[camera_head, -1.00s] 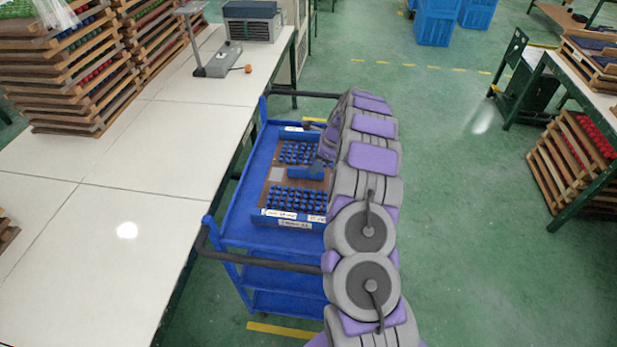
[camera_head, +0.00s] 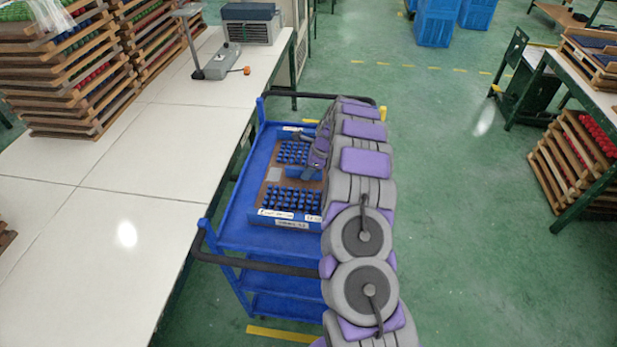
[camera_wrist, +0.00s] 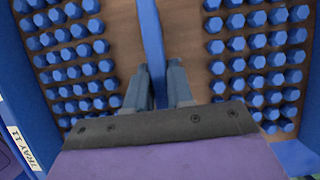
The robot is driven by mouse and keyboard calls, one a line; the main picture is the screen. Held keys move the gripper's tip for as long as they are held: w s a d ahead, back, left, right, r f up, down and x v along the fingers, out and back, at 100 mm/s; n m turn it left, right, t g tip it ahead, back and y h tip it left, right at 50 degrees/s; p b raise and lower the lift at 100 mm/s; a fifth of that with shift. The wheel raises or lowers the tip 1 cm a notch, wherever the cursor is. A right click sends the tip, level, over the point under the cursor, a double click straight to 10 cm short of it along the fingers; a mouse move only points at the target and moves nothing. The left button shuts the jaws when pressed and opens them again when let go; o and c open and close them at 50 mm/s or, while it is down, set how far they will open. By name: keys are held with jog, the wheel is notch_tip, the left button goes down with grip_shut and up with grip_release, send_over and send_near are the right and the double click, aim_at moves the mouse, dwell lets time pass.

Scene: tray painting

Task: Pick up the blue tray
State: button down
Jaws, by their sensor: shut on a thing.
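The blue tray (camera_head: 259,219) lies on the blue cart, with white labels on its near wall. Its brown floor carries two groups of small blue pegs, with a blue bar (camera_wrist: 150,40) running between them. My gripper (camera_head: 302,170) reaches over the tray's right side to its middle. In the wrist view its two grey fingers (camera_wrist: 160,84) are shut on the blue bar, one on each side. The arm hides the tray's right edge. I cannot see a gap under the tray.
The blue cart (camera_head: 235,228) with dark handles stands beside a long white table (camera_head: 130,190). Stacked wooden trays (camera_head: 70,80) and a scale (camera_head: 222,65) stand on the table. Green floor (camera_head: 460,220) is open to the right, up to another table with racks.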

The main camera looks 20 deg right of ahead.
jog(key=a, duration=0.3)
jog(key=shift+w+r, duration=0.1)
jog(key=shift+r, duration=0.2)
jog(key=shift+d+f, duration=0.2)
jog(key=shift+d, duration=1.3)
jog(key=shift+a+r, duration=0.2)
jog(key=shift+a, duration=1.05)
jog(key=shift+d, duration=1)
jog(key=shift+r, duration=0.35)
jog(key=r, duration=0.3)
jog(key=r+p, duration=0.1)
jog(key=r, duration=0.1)
jog(key=a+r+p, duration=0.1)
jog(key=r, duration=0.2)
jog(key=shift+r, duration=0.35)
jog(key=shift+d+r+p, duration=0.2)
jog(key=shift+d+p, duration=0.1)
jog(key=shift+d, duration=0.15)
jog(key=shift+a, duration=0.45)
jog(key=r, duration=0.1)
notch_tip(320, 180, up, 8)
jog(key=p, duration=0.7)
send_over(295, 180)
jog(key=d, duration=0.3)
jog(key=shift+s+a, duration=0.1)
jog(key=shift+s, duration=0.35)
